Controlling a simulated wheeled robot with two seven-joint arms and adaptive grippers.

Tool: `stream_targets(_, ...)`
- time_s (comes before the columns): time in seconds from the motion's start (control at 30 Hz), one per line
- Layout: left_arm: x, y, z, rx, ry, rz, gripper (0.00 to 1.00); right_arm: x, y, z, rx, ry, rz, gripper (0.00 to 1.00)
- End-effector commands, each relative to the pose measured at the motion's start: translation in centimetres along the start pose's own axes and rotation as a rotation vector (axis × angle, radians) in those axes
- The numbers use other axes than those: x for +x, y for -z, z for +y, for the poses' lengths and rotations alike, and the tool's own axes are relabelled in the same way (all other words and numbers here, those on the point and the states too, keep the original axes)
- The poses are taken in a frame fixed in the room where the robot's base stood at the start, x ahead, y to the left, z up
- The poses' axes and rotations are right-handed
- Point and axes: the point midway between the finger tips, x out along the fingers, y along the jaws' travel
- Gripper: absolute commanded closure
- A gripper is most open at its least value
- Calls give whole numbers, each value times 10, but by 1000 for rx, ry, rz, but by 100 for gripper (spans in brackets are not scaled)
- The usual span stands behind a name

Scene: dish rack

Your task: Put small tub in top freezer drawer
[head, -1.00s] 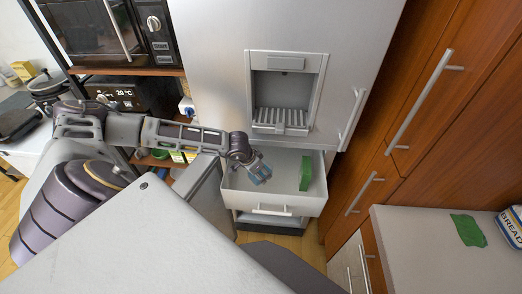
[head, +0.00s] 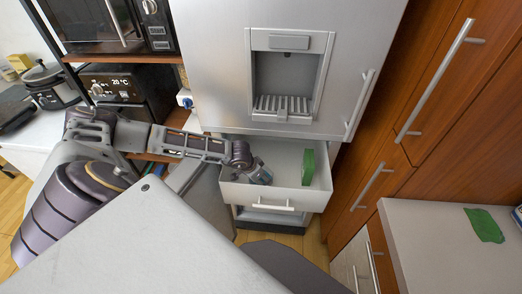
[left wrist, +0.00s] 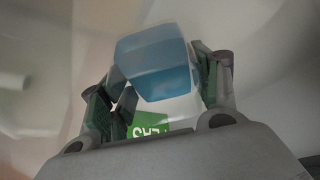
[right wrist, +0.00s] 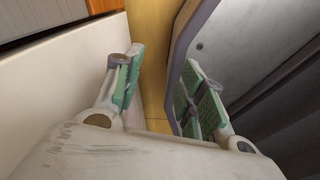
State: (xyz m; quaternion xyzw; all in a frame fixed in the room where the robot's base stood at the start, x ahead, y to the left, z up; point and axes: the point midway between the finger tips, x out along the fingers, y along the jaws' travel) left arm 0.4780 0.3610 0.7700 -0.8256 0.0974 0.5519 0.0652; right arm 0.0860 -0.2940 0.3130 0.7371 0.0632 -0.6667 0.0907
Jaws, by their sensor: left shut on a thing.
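The small tub (left wrist: 155,70), with a blue end and a green label with white letters, is held between the fingers of my left gripper (head: 261,174). In the head view the gripper is low over the left part of the open drawer (head: 268,204) under the fridge front, and mostly hides the tub. I cannot tell whether the tub touches the drawer floor. My right gripper (right wrist: 163,60) is open and empty in the right wrist view; it does not show in the head view.
A green packet (head: 308,167) stands in the drawer's right part. The fridge front with its dispenser (head: 287,75) rises above the drawer. Wooden cabinets and a white counter (head: 440,245) with a green item (head: 484,225) are at the right. A dark oven stands at the left.

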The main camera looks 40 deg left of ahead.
Motion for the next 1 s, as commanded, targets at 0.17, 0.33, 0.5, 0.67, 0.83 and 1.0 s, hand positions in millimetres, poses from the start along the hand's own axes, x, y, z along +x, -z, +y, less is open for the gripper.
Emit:
stream_targets(0.17, 9, -3, 0, 0, 0, 2, 72, 8, 6, 7, -2, -7, 8, 60)
stream_targets(0.33, 10, -3, 0, 0, 0, 2, 72, 8, 13, 9, -3, -10, 15, 60)
stream_targets(0.5, 9, -3, 0, 0, 0, 2, 72, 7, 12, 9, -3, -10, 15, 60)
stream_targets(0.67, 10, 0, -3, 0, 1, 3, 72, 7, 8, 8, -3, -9, 9, 60)
stream_targets(0.83, 15, 11, -15, -2, 1, 3, 72, 7, -2, 5, -3, -5, -2, 60)
stream_targets(1.0, 21, 25, -30, -2, 1, 4, 72, 8, -8, 1, -3, -2, -8, 60)
